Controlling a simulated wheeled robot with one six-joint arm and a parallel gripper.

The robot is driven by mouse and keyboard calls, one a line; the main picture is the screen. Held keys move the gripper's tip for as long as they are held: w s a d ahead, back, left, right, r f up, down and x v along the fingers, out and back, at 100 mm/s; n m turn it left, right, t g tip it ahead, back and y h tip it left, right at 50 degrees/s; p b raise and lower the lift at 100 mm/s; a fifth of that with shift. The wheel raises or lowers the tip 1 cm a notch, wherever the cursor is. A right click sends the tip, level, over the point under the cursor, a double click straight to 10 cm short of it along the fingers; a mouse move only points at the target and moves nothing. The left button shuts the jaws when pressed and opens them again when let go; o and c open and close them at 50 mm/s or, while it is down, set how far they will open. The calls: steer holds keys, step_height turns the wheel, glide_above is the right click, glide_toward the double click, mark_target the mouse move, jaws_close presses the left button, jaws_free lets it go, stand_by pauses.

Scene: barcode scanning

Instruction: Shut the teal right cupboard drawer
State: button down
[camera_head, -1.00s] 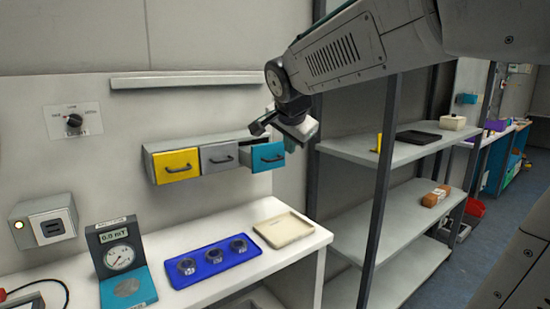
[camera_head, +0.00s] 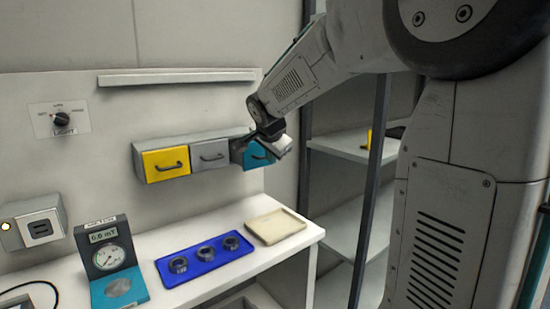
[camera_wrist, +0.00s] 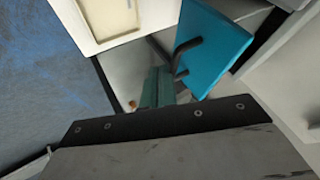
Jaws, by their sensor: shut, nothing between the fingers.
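The teal right drawer (camera_head: 258,156) is at the right end of the wall cupboard in the head view. Its front appears to stand out a little from the grey drawer front beside it. In the wrist view the teal front (camera_wrist: 213,48) is tilted, with its dark handle (camera_wrist: 184,52) facing my fingers. My gripper (camera_wrist: 158,88) is shut and empty, its teal fingers close to the handle; I cannot tell whether they touch it. In the head view my wrist covers the right part of the teal front and hides the fingertips.
The yellow drawer (camera_head: 166,163) and grey drawer (camera_head: 210,155) look shut. Below are the white bench, a blue tray (camera_head: 178,282) with dark rings, a beige tray (camera_head: 275,226) and a dial gauge (camera_head: 108,256). A shelf rack (camera_head: 345,149) stands to the right.

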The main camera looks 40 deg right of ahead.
mark_target(255, 147)
steer(key=shift+w, duration=0.1)
steer(key=w, duration=0.7)
steer(key=shift+w+a, duration=0.15)
steer(key=shift+w, duration=0.25)
steer(key=shift+w+r, duration=0.1)
steer(key=shift+w, duration=0.3)
